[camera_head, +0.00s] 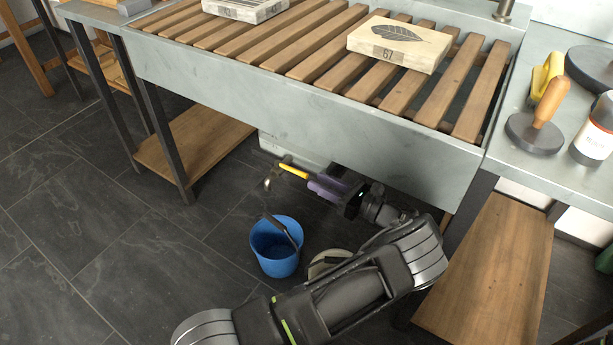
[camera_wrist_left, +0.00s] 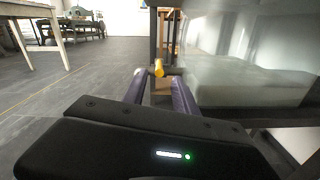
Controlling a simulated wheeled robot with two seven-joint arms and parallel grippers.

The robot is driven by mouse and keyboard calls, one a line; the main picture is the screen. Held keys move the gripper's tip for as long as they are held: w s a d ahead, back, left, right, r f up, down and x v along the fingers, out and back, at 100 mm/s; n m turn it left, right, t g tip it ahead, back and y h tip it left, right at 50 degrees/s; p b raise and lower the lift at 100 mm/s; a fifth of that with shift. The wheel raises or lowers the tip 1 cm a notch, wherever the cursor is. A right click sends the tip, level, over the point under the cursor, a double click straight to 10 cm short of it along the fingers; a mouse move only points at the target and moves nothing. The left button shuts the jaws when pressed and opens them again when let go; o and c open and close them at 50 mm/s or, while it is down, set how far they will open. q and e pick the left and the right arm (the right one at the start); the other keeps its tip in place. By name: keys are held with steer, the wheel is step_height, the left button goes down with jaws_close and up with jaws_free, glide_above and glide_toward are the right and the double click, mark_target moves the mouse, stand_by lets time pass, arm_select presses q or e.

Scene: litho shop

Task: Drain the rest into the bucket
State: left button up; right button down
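A blue bucket (camera_head: 275,262) stands on the dark floor below the sink's front edge. Above it is a brass-coloured fitting (camera_head: 270,181) with a yellow lever (camera_head: 293,171). A dark tube or rod slants from near the fitting into the bucket; whether they join is unclear, and the bucket's contents cannot be made out. My left gripper (camera_head: 316,187) has purple fingers and is at the lever's right end. In the left wrist view the fingers (camera_wrist_left: 159,80) stand apart, with the yellow lever end (camera_wrist_left: 159,68) between their tips and space on both sides. My right gripper is out of view.
The grey sink (camera_head: 300,110) with wooden slats overhangs my left gripper. Stone blocks (camera_head: 400,43) lie on the slats. A pale round object (camera_head: 328,262) sits right of the bucket, partly behind my arm. Table legs and low wooden shelves (camera_head: 195,140) flank the space. Floor left of the bucket is clear.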

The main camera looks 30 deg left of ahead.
arm_select(q)
steer(key=b, duration=0.1)
glide_toward(281, 164)
steer(key=shift+w+a+f, duration=0.1)
steer(key=shift+a, duration=1)
steer(key=shift+a+f, duration=0.15)
steer(key=shift+a, duration=0.95)
steer(key=shift+c, duration=0.2)
jaws_close()
